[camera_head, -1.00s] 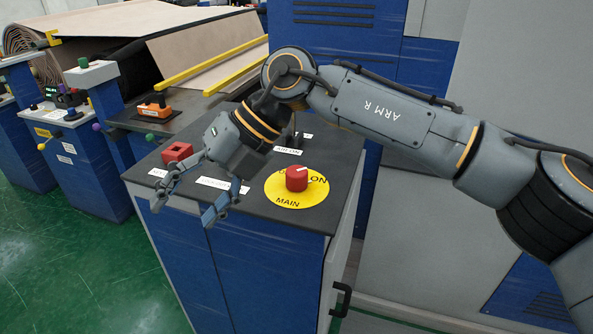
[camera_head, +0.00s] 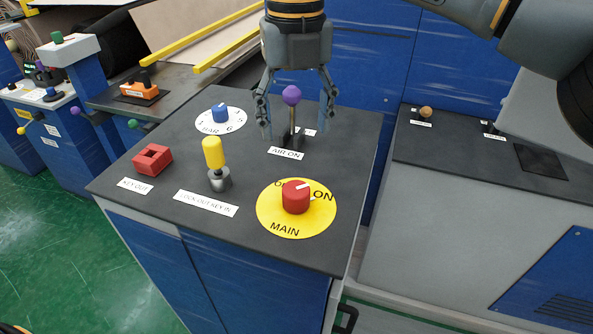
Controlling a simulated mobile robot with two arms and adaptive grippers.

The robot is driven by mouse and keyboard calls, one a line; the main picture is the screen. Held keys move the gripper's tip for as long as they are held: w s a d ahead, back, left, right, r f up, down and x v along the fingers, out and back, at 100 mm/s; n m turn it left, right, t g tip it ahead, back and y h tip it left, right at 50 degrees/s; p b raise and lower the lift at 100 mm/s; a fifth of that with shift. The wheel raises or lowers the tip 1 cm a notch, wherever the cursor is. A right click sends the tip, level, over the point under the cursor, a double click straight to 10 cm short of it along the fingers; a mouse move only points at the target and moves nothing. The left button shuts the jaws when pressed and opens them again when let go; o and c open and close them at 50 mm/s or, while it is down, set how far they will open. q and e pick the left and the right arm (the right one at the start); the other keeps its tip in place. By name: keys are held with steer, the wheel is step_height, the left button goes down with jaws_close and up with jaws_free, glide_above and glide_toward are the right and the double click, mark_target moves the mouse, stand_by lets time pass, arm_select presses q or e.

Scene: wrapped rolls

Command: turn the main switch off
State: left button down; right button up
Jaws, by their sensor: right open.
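The main switch (camera_head: 295,198) is a red rotary knob on a yellow disc (camera_head: 283,230) lettered MAIN, on the dark cabinet top. The white line on its top points to the upper right, towards the word ON. Another word at the disc's upper edge is partly hidden by the knob. My right gripper (camera_head: 296,128) hangs fingers down behind the knob, apart from it. Its fingers are spread, with the purple-knobbed AIR ON lever (camera_head: 291,97) showing between them. I cannot tell whether they touch the lever. My left gripper is not in view.
Left of the disc stand a yellow-handled lever (camera_head: 213,153), a red KEY OUT block (camera_head: 152,159) and a blue dial (camera_head: 220,113). A lower dark-topped cabinet (camera_head: 460,165) is to the right. The space above the main switch is clear.

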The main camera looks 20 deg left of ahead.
glide_above(295, 187)
steer(key=f, duration=0.5)
steer(key=shift+s+d+f+p, duration=0.15)
steer(key=shift+s+f+p, duration=0.05)
steer(key=shift+f+p, duration=0.2)
steer(key=f, duration=0.3)
steer(key=shift+w+f+p, duration=0.2)
steer(key=shift+f+p, duration=0.05)
steer(key=shift+p, duration=0.1)
step_height(295, 187, down, 3)
steer(key=shift+f+p, duration=0.15)
steer(key=shift+p, duration=0.15)
steer(key=shift+f, duration=0.3)
steer(key=shift+c, duration=0.4)
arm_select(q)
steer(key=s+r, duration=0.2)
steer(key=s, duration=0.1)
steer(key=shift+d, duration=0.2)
arm_select(e)
steer(key=c, duration=1.1)
